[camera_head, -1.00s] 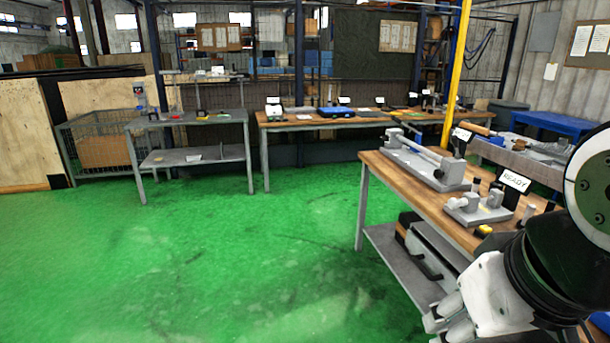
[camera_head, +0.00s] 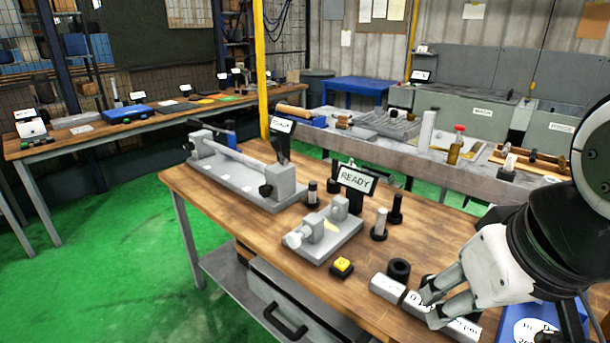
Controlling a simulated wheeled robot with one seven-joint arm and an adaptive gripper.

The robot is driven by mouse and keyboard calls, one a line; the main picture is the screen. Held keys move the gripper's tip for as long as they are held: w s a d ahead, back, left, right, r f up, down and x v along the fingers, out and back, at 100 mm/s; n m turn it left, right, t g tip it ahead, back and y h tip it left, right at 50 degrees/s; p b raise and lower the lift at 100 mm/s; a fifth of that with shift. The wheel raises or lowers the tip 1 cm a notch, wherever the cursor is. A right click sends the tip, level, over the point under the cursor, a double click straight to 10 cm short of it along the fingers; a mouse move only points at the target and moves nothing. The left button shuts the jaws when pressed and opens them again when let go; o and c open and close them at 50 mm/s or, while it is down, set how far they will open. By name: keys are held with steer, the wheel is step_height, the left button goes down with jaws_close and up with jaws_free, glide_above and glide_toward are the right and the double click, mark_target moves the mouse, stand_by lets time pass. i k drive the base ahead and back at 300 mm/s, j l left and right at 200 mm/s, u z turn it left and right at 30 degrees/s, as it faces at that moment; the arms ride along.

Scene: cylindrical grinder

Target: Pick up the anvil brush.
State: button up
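I cannot make out for certain which item is the anvil brush. Small upright pieces stand on the wooden-top table (camera_head: 222,213): a black-and-grey one (camera_head: 312,194), a pale-topped one on a black base (camera_head: 380,224), and a black one (camera_head: 397,209). They stand around a grey measuring fixture (camera_head: 322,233) with a small yellowish part on it. My gripper (camera_head: 431,305) is at the lower right, above or in front of grey labelled blocks (camera_head: 388,287). Its fingers are apart, with nothing visibly held between them.
A long grey fixture (camera_head: 240,172) lies at the table's far left. A READY sign (camera_head: 357,179), a yellow button (camera_head: 342,266), a black ring (camera_head: 399,270) and a blue box (camera_head: 540,325) share the table. A grey bench (camera_head: 400,148) with parts stands behind. Green floor (camera_head: 120,270) is clear at left.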

mark_target(334, 166)
steer(key=i+j+z, duration=0.3)
steer(key=i+j, duration=0.15)
steer(key=j, duration=0.2)
steer(key=i+j+z, duration=0.15)
steer(key=j, duration=0.25)
steer(key=i+j+z, duration=0.1)
steer(key=j, duration=0.3)
steer(key=i+j+z, duration=0.15)
steer(key=i+j, duration=0.15)
steer(key=i+j+z, duration=0.15)
steer(key=j, duration=0.35)
steer(key=i+j+z, duration=0.15)
steer(key=j, duration=0.3)
steer(key=j+z, duration=0.15)
steer(key=j, duration=0.3)
